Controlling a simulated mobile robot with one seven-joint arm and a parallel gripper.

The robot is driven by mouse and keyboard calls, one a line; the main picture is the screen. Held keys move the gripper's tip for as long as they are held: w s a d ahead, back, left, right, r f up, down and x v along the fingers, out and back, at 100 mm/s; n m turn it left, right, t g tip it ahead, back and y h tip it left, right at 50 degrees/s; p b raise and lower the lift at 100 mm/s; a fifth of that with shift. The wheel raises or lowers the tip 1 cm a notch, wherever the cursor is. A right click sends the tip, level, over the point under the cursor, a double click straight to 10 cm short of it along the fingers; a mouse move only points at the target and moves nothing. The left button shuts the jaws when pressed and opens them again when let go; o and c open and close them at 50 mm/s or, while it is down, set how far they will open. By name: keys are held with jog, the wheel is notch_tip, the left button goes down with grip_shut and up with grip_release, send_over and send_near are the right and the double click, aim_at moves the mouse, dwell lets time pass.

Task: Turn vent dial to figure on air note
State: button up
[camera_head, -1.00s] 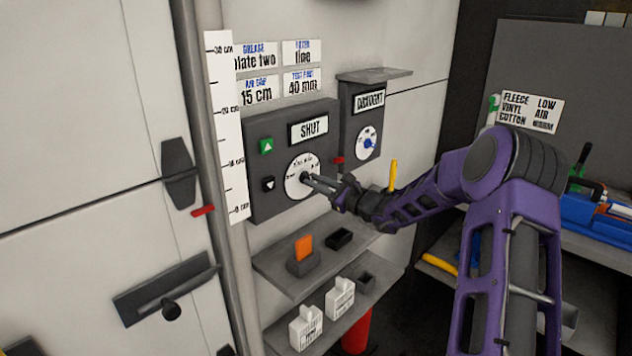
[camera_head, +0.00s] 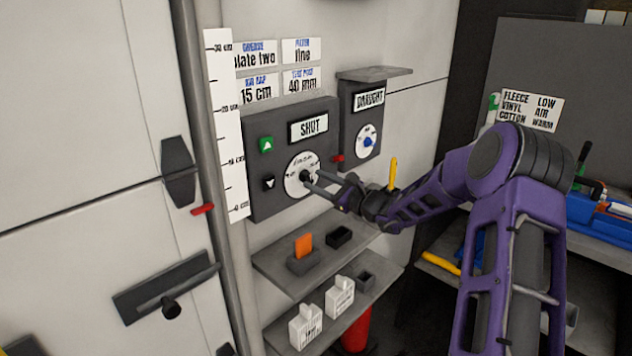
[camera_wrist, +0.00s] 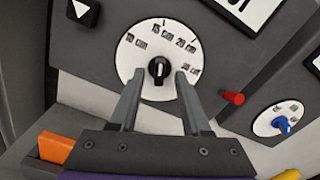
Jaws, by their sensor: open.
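The vent dial (camera_head: 293,186) is a white disc on a dark box, with a small black knob (camera_head: 305,176) at its middle. In the wrist view the dial (camera_wrist: 130,58) has figures that read about 10, 15 and 20 cm, plus a less clear one at right. The white line on the knob (camera_wrist: 159,68) points roughly up, near 15 cm. The air note (camera_head: 259,90) reads 15 cm. My gripper (camera_wrist: 158,74) is open, one fingertip on each side of the knob; it also shows in the head view (camera_head: 311,186). I cannot tell whether the tips touch the knob.
A SHUT sign (camera_head: 310,128) and arrow buttons (camera_head: 267,145) are on the same box. A red peg (camera_wrist: 233,98) sticks out to the right. Beyond it is a DRAUGHT box (camera_head: 346,115) with a blue-knobbed dial. A shelf (camera_head: 285,262) with small holders lies below.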

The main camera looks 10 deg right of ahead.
jog(key=v, duration=1.6)
jog(key=shift+s+b, duration=0.25)
jog(key=shift+b, duration=0.05)
jog(key=shift+d, duration=0.1)
